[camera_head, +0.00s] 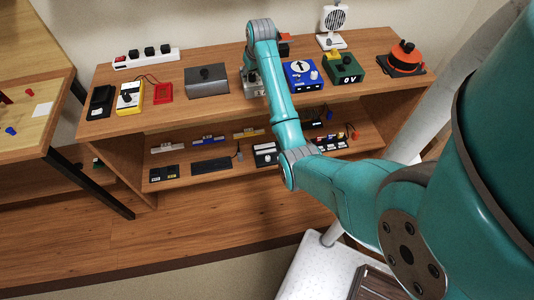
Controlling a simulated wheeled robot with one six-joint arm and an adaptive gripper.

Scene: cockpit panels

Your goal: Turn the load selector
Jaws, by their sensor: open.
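My teal arm reaches across the bench, and its end points down near the back middle. My gripper (249,68) is small and partly hidden by my own arm; it is open, just above a grey device (254,90). That device is mostly covered by my arm and gripper, so its knob does not show clearly. I cannot tell whether the fingers touch it. No label reading "load selector" can be read. A dark grey box (206,86) with a small black knob stands to the left.
On the wooden bench (225,113) are a green box (345,77) reading "0 V", a red-and-black round device (404,60), a white fan (334,20), a yellow meter (130,98), a red holder (163,93) and a white strip (146,58). The lower shelf holds several small parts.

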